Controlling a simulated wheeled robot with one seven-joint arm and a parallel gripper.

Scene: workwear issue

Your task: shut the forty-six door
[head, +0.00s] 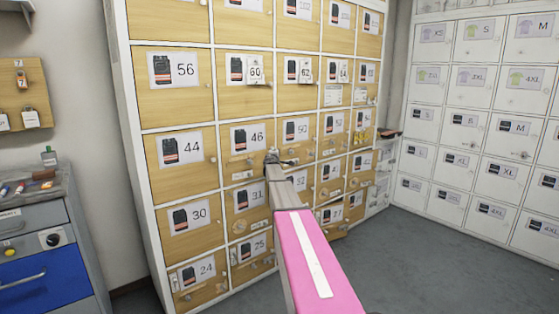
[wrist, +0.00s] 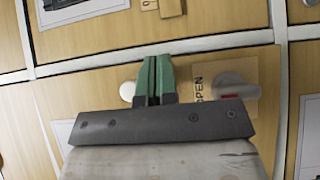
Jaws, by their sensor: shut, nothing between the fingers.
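The forty-six door (head: 246,150) is a pale wood panel in the locker wall, with a card showing a dark garment and the number 46. It looks flush or nearly flush with its frame; a small gap cannot be told. A pale round knob (wrist: 127,92) and a tag reading OPEN (wrist: 198,87) flank the fingers. Contact cannot be told.
Door 44 (head: 182,150) is to the left, door 56 (head: 177,85) above it, and door 31 (head: 245,210) below. White lockers (head: 465,120) stand at the right. A drawer cabinet (head: 42,240) is at the left. Grey floor (head: 400,265) is clear at the right.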

